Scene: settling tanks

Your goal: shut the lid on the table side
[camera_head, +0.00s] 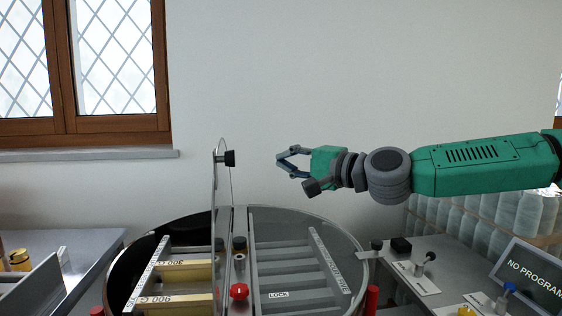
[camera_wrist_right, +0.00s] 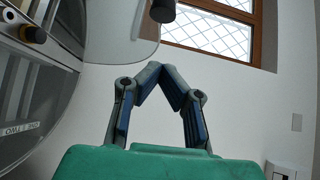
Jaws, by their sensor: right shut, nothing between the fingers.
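A clear lid (camera_head: 215,185) stands upright near the middle of a round drum (camera_head: 352,250), seen almost edge-on in the head view. Its black knob (camera_head: 230,158) sticks out to the right near the top. In the wrist view the clear lid (camera_wrist_right: 120,30) and the dark knob (camera_wrist_right: 163,10) show beyond the fingers. My right gripper (camera_head: 281,161) is shut and empty, to the right of the knob at about its height, with a gap between. In the wrist view its fingertips (camera_wrist_right: 164,68) meet. My left gripper is not in view.
Pale bars (camera_head: 177,273) lie in the drum's left half, grey slats (camera_head: 290,272) in its right half. A red knob (camera_head: 239,291) sits on the middle bar. A bench with a screen (camera_head: 530,275) stands right, a grey table (camera_head: 75,250) left. Wall space above is clear.

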